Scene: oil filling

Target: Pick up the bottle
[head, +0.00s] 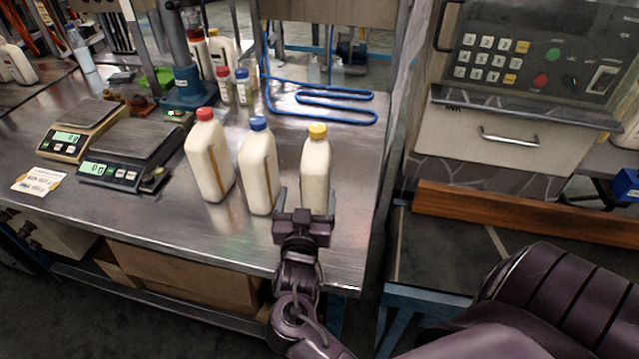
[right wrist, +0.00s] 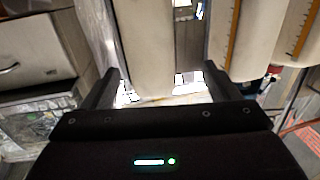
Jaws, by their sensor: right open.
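Three white bottles stand upright in a row on the metal table. One has a red cap (head: 208,160), one a blue cap (head: 258,170), and the rightmost a yellow cap (head: 316,165). My right gripper (head: 306,205) is open at the front of the yellow-capped bottle, low on its body. In the right wrist view this bottle (right wrist: 150,45) shows between the two open fingers (right wrist: 162,72); I cannot tell whether they touch it. The other two bottles show to the right there. My left gripper is not in view.
The metal table (head: 345,235) has its right edge close beside the yellow-capped bottle. Two scales (head: 125,158) stand at the left. A blue tube rack (head: 320,112) and small bottles (head: 242,85) are behind. A cabinet with a keypad (head: 490,60) stands at the right.

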